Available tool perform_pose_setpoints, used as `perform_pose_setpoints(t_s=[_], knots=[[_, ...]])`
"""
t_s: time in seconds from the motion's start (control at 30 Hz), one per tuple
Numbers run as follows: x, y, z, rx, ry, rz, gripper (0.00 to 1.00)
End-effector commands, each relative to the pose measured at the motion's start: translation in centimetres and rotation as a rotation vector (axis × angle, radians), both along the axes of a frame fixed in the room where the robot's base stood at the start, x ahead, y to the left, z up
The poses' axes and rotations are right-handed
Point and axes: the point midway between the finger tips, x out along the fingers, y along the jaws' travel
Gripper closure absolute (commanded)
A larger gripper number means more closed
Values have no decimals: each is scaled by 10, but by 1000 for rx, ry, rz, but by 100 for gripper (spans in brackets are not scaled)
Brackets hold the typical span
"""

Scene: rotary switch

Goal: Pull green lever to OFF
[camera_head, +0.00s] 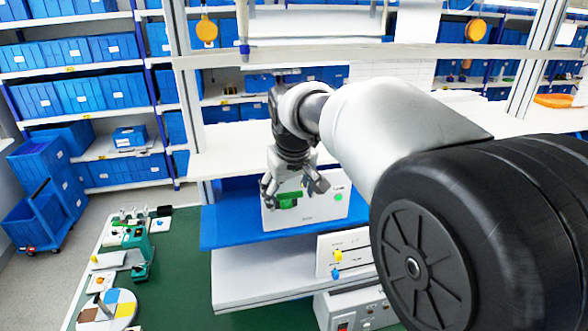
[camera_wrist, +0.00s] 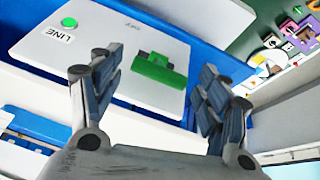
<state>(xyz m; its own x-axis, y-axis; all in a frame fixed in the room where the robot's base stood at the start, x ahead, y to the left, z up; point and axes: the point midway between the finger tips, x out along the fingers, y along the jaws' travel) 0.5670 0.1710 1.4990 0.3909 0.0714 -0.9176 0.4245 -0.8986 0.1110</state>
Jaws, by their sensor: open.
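The green lever (camera_wrist: 158,73) is a green block on a dark mount on the front of a white box (camera_wrist: 95,30). In the wrist view it lies between the two fingers of my gripper (camera_wrist: 157,92), with a gap on each side. In the head view the lever (camera_head: 289,200) shows between the fingers of my gripper (camera_head: 294,188), in front of the white box (camera_head: 325,208). My gripper is open and holds nothing. Contact with the lever is not visible. A round green button (camera_wrist: 69,22) and a LINE label sit on the box. OFF markings are not readable.
The box stands on a blue shelf (camera_head: 225,229). Below is a white panel with yellow and blue knobs (camera_head: 337,256), and a lower box with switches (camera_head: 347,320). A green bench with parts (camera_head: 170,290) is at left. A white shelf edge (camera_head: 225,165) lies above.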

Motion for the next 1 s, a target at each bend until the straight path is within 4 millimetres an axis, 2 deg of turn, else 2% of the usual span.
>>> perform_pose_setpoints(t_s=[0.03, 0.2, 0.57, 1.0], knots=[[3, 0, -8, -1, 3, 0, 30], [10, 2, -23, 0, 1, 0, 30], [11, 2, -27, 0, 0, 0, 30], [11, 2, -26, 0, -1, 0, 59]])
